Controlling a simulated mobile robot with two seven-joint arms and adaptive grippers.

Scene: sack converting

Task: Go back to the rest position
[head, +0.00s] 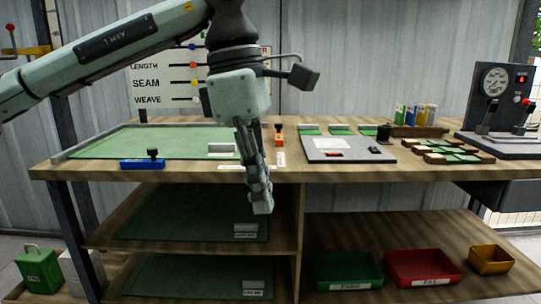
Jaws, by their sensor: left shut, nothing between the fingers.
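My left gripper (261,196) hangs from the arm that comes in from the upper left. Its fingers point down and are shut with nothing between them. It shows in front of the workbench (400,172), with the fingertips below the level of the front edge. My right gripper is not in view.
On the bench are a green mat (150,143), a blue block tool (142,164), a grey panel (345,149) and a gauge console (497,110). Below stand a green bin (347,271), a red bin (422,267) and a yellow bin (490,259).

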